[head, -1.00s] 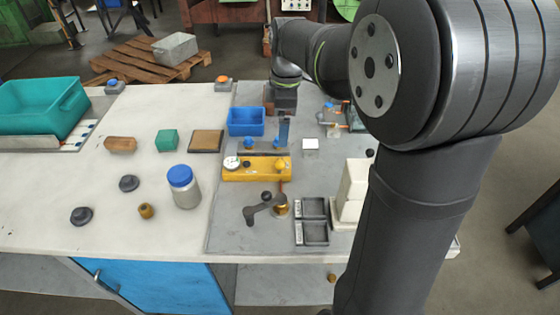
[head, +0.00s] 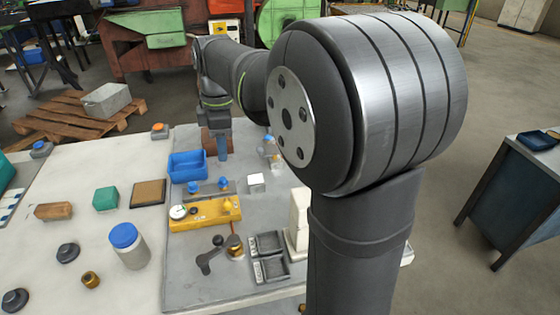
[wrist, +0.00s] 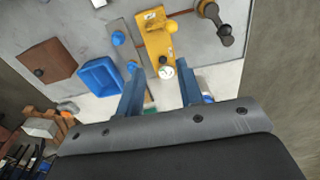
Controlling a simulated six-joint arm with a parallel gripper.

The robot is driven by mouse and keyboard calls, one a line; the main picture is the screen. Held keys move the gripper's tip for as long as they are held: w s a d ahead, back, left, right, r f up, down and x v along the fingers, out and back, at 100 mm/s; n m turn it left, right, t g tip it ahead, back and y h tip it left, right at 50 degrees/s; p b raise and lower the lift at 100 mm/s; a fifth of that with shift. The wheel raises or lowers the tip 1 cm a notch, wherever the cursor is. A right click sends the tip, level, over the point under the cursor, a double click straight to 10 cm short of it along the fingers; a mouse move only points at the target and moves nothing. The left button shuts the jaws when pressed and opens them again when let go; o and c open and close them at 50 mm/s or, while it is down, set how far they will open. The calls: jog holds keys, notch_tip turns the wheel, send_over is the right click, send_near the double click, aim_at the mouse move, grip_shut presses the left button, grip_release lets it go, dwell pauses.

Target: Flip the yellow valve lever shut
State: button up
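A yellow block (head: 205,213) with a round white dial gauge (head: 178,212) and a yellow knob lies on the grey mat; it also shows in the wrist view (wrist: 158,42). I cannot make out a clear yellow valve lever in either view. A dark crank-like handle (head: 212,254) on a brass-coloured base lies just in front of the block; it shows at the upper right of the wrist view (wrist: 222,32). My gripper (head: 222,150) hangs beyond the block, beside the blue bin. In the wrist view my gripper (wrist: 160,70) is open and empty, its blue fingers apart, nothing between them.
A blue bin (head: 187,165), a brown block (head: 148,192), a green block (head: 106,199) and a blue-lidded jar (head: 128,246) stand on the table. Small dark trays (head: 270,268) and a white block (head: 298,222) are near my arm. Glassware (head: 270,150) stands behind.

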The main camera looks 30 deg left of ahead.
jog(key=shift+w+d+f+m, duration=0.2)
jog(key=shift+d+f+m, duration=0.05)
jog(key=shift+d+m, duration=0.1)
jog(key=c, duration=0.3)
jog(key=d+f+m+g, duration=0.1)
jog(key=d+m, duration=0.1)
jog(key=w+d+f+m+g+y, duration=0.1)
jog(key=m, duration=0.2)
jog(key=w+d+f+m, duration=0.1)
jog(key=d+f+m, duration=0.1)
jog(key=shift+w+d+f+m+g+y, duration=0.1)
jog(key=shift+w+d+m+g+y, duration=0.2)
jog(key=shift+g+y, duration=0.1)
grip_shut()
jog(key=w+d+f+m+y, duration=0.1)
jog(key=d+m+y, duration=0.1)
jog(key=m, duration=0.4)
jog(key=w+d+f+m+g+y, duration=0.1)
jog(key=d+f+m+y, duration=0.1)
jog(key=d+m, duration=0.2)
jog(key=shift+w+d+m+y, duration=0.3)
jog(key=shift+w+d+m, duration=0.1)
jog(key=shift+m, duration=0.55)
jog(key=shift+s+f, duration=0.1)
